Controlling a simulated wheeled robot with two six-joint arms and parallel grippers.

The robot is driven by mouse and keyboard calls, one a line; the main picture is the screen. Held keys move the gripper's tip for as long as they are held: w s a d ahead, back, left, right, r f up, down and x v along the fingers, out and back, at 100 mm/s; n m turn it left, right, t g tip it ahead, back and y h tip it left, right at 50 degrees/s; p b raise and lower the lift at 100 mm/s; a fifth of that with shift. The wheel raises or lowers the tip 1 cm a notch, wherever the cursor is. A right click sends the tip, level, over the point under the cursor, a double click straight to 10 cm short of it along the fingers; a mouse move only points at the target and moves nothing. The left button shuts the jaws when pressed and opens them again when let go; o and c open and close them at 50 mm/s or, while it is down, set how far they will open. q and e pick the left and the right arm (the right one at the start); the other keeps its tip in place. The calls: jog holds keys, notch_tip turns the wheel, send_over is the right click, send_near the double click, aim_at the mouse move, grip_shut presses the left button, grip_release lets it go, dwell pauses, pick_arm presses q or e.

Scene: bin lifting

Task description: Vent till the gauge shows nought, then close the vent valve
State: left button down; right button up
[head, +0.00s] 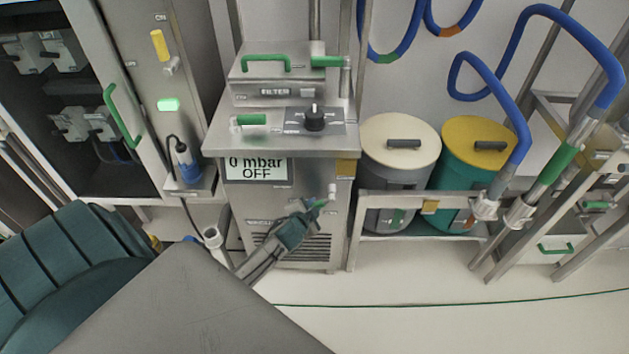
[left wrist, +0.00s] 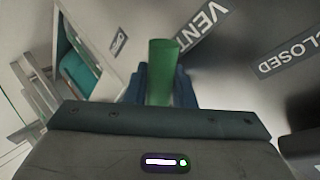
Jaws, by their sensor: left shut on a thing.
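The gauge (head: 257,169) on the front of the steel cabinet reads "0 mbar OFF". My left gripper (head: 317,206) is low at the cabinet's front, right of centre. In the left wrist view, its blue fingers are shut on the green vent valve handle (left wrist: 163,72), which stands between them. A "VENT" label (left wrist: 205,25) lies just right of the handle and a "CLOSED" label (left wrist: 288,54) lies farther right. In the head view the gripper mostly hides the handle, so I cannot tell its exact setting. My right gripper is not in view.
A black knob (head: 314,118) and a green-handled filter box (head: 275,72) are on the cabinet (head: 235,215). A grey drum (head: 389,178) and a teal drum with yellow lid (head: 468,170) stand to the right. Blue hoses (head: 530,95) hang beyond. The floor in front is clear.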

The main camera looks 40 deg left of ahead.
pick_arm(q)
jog(key=shift+s+a+r+m+g+y+p, duration=0.2)
jog(key=shift+r+m+g+y+p, duration=0.4)
jog(key=shift+p, duration=0.65)
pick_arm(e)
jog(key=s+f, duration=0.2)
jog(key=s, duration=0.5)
pick_arm(q)
jog(key=r+p, duration=0.1)
jog(key=r+m+p, duration=0.1)
jog(key=p, duration=0.1)
jog(key=shift+s+a+y, duration=0.1)
jog(key=shift+a+y, duration=0.15)
jog(key=shift+y, duration=0.05)
jog(key=shift+s+a+r+m+g+y+p, duration=0.15)
jog(key=shift+r+m+g+y+p, duration=0.7)
jog(key=shift+p, duration=0.65)
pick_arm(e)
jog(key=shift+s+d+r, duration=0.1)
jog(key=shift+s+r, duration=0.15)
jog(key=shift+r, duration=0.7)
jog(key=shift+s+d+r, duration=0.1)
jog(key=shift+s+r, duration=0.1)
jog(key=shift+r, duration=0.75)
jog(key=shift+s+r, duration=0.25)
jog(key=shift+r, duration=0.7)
pick_arm(q)
jog(key=shift+f, duration=0.15)
